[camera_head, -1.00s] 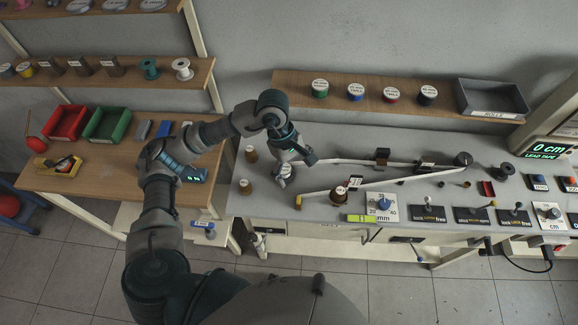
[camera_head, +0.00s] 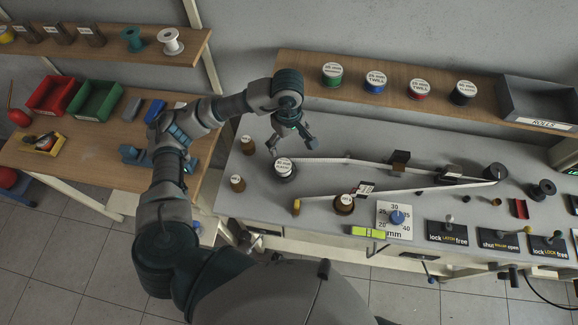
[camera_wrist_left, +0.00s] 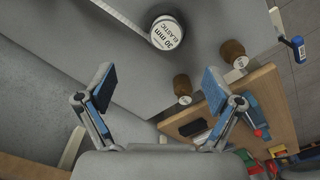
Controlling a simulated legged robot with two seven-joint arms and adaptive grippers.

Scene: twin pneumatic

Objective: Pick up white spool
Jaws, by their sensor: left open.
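The white spool (camera_head: 170,42) stands upright on the upper left wooden shelf, to the right of a teal spool (camera_head: 131,38). My left gripper (camera_head: 291,146) is open and empty above the grey bench, well to the right of and lower in the picture than the white spool. It is just above a roll labelled 30 mm elastic (camera_head: 284,169) and apart from it. In the left wrist view the open fingers (camera_wrist_left: 159,88) have nothing between them, and the elastic roll (camera_wrist_left: 167,34) lies beyond them. The white spool is not visible there. My right gripper is not in view.
Below the spool shelf (camera_head: 190,59), a wooden table holds a red bin (camera_head: 52,95) and a green bin (camera_head: 96,101). A shelf (camera_head: 310,72) of labelled rolls runs behind the bench. Brown bobbins (camera_head: 238,184) stand left of the elastic roll. A white tape (camera_head: 400,168) stretches across the bench.

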